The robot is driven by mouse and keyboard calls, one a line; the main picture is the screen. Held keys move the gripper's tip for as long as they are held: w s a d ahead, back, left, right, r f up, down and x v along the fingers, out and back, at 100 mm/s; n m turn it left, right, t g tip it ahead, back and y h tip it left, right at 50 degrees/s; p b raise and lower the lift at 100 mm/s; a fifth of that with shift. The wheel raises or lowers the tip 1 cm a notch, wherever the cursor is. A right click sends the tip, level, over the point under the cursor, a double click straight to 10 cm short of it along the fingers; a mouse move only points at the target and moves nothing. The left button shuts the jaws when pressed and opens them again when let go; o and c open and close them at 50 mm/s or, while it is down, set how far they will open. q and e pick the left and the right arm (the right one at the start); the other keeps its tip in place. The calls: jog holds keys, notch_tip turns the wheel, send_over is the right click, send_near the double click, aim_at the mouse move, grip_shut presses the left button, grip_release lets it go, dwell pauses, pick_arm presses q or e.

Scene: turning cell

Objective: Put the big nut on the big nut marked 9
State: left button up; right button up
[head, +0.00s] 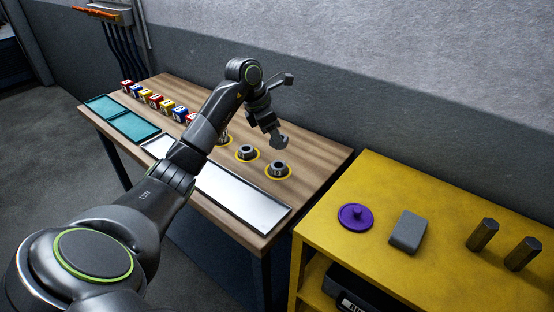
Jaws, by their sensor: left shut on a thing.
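My left gripper (275,127) hangs above the wooden table and is shut on a small grey piece (280,142), which looks like the big nut; the fingers partly hide it. Below it, grey nuts stand in yellow rings on the table: one front right (278,169), one in the middle (247,153), and one (223,139) partly behind my left arm. The held piece is apart from them, above and behind the front right nut. I cannot read a 9 on any of them. My right gripper is not in view.
A row of coloured blocks (155,101) stands at the table's left, beside teal trays (131,130). A white panel (235,193) lies along the front edge. A yellow bench (374,252) at right holds a purple lidded disc (355,217), a grey block (408,231) and two dark hexagonal posts (482,234).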

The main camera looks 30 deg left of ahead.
aim_at(280, 164)
pick_arm(q)
notch_tip(280, 164, down, 3)
jog(key=shift+w+r, duration=0.1)
notch_tip(280, 164, down, 3)
jog(key=shift+f+p, duration=0.2)
jog(key=shift+p, duration=0.55)
jog(key=shift+f, duration=0.4)
jog(key=shift+f, duration=0.2)
jog(key=o, duration=1.1)
jog(key=shift+r, duration=0.1)
